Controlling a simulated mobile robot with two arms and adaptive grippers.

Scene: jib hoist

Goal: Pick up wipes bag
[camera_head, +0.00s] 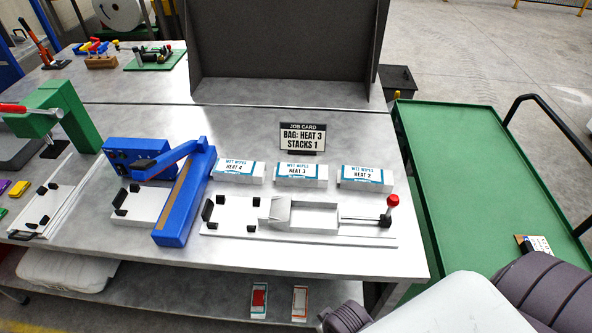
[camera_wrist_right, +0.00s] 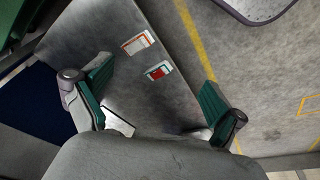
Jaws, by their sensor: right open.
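Three white packs labelled "WET WIPES" stand in a row on the metal table: HEAT 4 (camera_head: 238,172) at left, HEAT 3 (camera_head: 296,175) in the middle and HEAT 2 (camera_head: 362,178) at right. The job card (camera_head: 303,136) behind them reads "BAG: HEAT 3, STACKS 1". Two small flat packets lie below the tabletop, one with a red mark (camera_head: 258,300) and one with an orange mark (camera_head: 299,303). My right gripper (camera_wrist_right: 155,95) is open and empty, with both packets showing beyond its fingers. My left gripper is not in view.
A white fixture with a tray (camera_head: 313,218) and a red-knobbed lever (camera_head: 392,201) lies in front of the packs. A blue sealer (camera_head: 184,195) stands left of it. A green-topped cart (camera_head: 490,170) is to the right. A grey panel (camera_head: 285,45) rises behind.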

